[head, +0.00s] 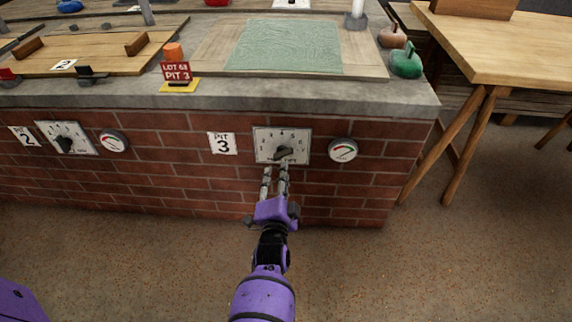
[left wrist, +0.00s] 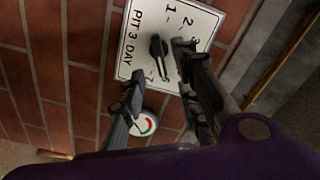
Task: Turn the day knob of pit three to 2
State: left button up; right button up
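The pit three day knob (head: 284,152) is a dark knob on a white dial plate (head: 262,136) on the brick front, beside a "PIT 3" sign (head: 222,143). In the left wrist view the knob (left wrist: 158,52) shows in front of the plate (left wrist: 143,22), which reads "PIT 3 DAY" with 1, 2 and 3 visible. My left gripper (head: 276,168) is just below the knob in the head view. In the left wrist view its fingers (left wrist: 158,66) are apart, one each side of the knob's line, with no clear contact. I cannot tell which number the knob points to. My right gripper is not in view.
A round gauge (head: 343,150) sits right of the dial. A pit 2 dial (head: 67,138) is farther left. A wooden table (head: 500,45) stands at right.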

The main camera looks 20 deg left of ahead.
aim_at(282, 158)
pick_arm(q)
jog(key=b+x, duration=0.2)
jog(key=x, duration=0.5)
jog(key=shift+w+a+f, duration=0.15)
jog(key=shift+w, duration=0.1)
grip_shut()
